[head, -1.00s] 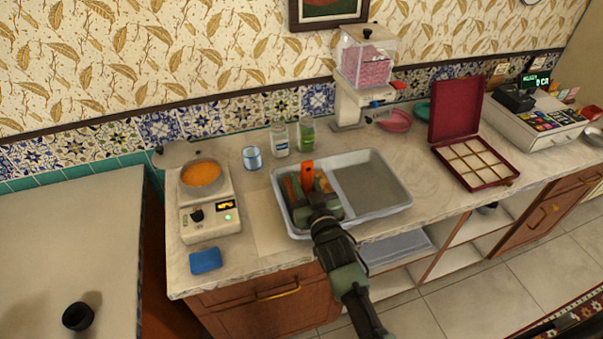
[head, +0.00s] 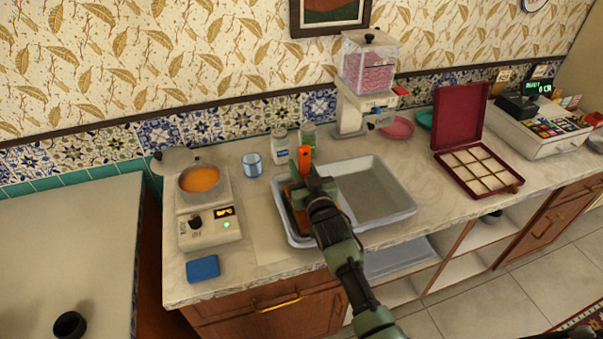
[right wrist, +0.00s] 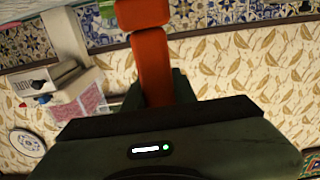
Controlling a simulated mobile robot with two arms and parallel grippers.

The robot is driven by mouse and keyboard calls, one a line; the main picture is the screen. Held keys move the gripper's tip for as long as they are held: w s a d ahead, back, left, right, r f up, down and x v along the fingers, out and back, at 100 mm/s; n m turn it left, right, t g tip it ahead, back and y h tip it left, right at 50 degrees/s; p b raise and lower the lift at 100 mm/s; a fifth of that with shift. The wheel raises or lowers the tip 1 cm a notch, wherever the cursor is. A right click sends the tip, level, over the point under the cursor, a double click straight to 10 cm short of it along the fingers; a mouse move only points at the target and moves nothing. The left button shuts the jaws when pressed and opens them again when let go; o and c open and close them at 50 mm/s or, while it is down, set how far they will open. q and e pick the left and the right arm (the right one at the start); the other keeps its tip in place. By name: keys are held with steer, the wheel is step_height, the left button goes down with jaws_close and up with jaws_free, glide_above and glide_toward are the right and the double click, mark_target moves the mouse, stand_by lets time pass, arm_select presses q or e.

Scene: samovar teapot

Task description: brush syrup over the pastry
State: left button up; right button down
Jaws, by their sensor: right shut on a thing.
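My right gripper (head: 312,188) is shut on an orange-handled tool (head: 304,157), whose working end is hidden. The orange handle also shows upright in the right wrist view (right wrist: 151,62). The gripper is over the left part of a pale grey tray (head: 401,216). Brown pastry (head: 298,219) shows in that part, mostly hidden by my gripper and arm. I cannot tell whether the tool touches it. A pan of orange liquid (head: 200,179), perhaps the syrup, sits on a white heater (head: 209,232) at the left. My left gripper is not in view.
Behind the tray stand a blue-white cup (head: 252,164) and two jars, one of them white-labelled (head: 280,147). A dispenser with pink contents (head: 367,75) stands behind. A blue sponge (head: 203,268) lies at the front left. An open maroon box (head: 480,165) is at the right.

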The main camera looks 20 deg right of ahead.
steer(key=shift+w+d+b, duration=0.85)
steer(key=shift+w+b, duration=2.5)
steer(key=shift+w, duration=1.8)
steer(key=s+p, duration=0.4)
steer(key=s, duration=0.1)
steer(key=s+p, duration=0.4)
steer(key=s, duration=0.1)
steer(key=shift+s+d+f+p, duration=0.1)
steer(key=shift+s+f+p, duration=0.1)
steer(key=shift+s+p, duration=0.9)
steer(key=shift+s+d+r+p, duration=0.1)
steer(key=shift+s+p, duration=0.75)
steer(key=shift+s, duration=0.55)
steer(key=shift+s+d+r+p, duration=0.1)
steer(key=shift+s+p, duration=0.7)
steer(key=shift+s, duration=0.6)
